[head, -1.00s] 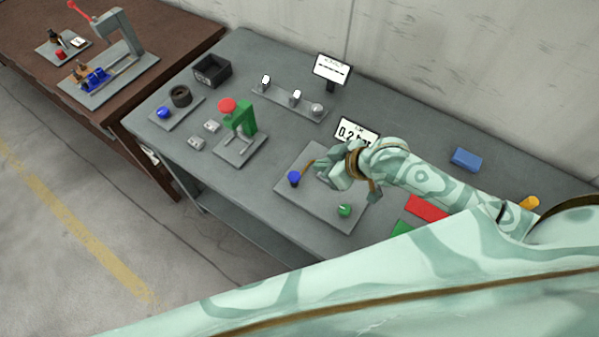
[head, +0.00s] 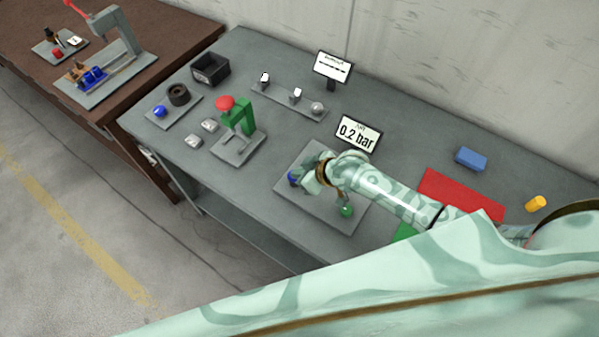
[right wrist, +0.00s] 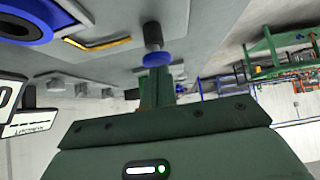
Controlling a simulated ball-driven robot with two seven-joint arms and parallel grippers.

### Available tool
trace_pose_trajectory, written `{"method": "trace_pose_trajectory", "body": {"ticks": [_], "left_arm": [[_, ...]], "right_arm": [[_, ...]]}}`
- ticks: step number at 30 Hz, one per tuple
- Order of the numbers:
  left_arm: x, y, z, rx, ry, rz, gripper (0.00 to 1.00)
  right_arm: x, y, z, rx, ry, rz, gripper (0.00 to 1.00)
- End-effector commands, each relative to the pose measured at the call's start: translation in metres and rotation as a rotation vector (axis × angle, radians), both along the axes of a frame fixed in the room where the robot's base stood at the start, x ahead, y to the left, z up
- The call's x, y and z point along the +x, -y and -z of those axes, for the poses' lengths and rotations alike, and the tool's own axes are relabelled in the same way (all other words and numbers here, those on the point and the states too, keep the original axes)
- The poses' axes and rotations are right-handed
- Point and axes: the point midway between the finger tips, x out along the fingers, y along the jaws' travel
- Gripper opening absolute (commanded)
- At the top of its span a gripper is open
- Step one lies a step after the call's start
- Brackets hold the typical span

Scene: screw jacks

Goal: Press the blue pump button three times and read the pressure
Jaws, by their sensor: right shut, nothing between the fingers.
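The blue pump button (head: 292,177) stands on the left part of a grey plate (head: 322,217), partly hidden by my right gripper (head: 303,183). The gripper is shut and empty, right at the button. In the right wrist view the blue cap (right wrist: 157,59) on its grey stem shows at the tip of the shut green fingers (right wrist: 158,88). I cannot tell whether they touch or whether the button is pushed down. The pressure display (head: 357,133) behind the plate reads 0.2 bar. My left gripper is not in view.
A green button (head: 347,211) is on the same plate, below my forearm. A red mat (head: 460,193), a blue block (head: 471,157) and a yellow cylinder (head: 536,203) lie to the right. A green press with a red knob (head: 225,103) stands to the left.

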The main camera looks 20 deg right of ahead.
Motion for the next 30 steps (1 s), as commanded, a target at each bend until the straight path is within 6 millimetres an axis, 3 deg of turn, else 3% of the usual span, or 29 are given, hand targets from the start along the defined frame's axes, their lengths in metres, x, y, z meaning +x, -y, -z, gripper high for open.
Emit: {"method": "trace_pose_trajectory", "body": {"ticks": [6,13,22,26,30], "left_arm": [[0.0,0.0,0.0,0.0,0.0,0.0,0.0],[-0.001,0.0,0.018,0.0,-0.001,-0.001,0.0],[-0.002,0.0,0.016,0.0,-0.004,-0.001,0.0],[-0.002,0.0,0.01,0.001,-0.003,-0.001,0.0],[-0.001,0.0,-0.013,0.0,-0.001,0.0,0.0]], "right_arm": [[0.0,0.0,0.0,0.0,0.0,0.0,0.0],[0.0,0.0,0.027,0.0,-0.002,0.0,0.0],[-0.006,0.0,0.031,-0.007,-0.016,-0.006,0.0],[-0.006,-0.001,0.025,-0.007,-0.014,-0.006,0.0],[-0.004,-0.002,0.001,-0.002,-0.004,-0.001,0.0]]}}
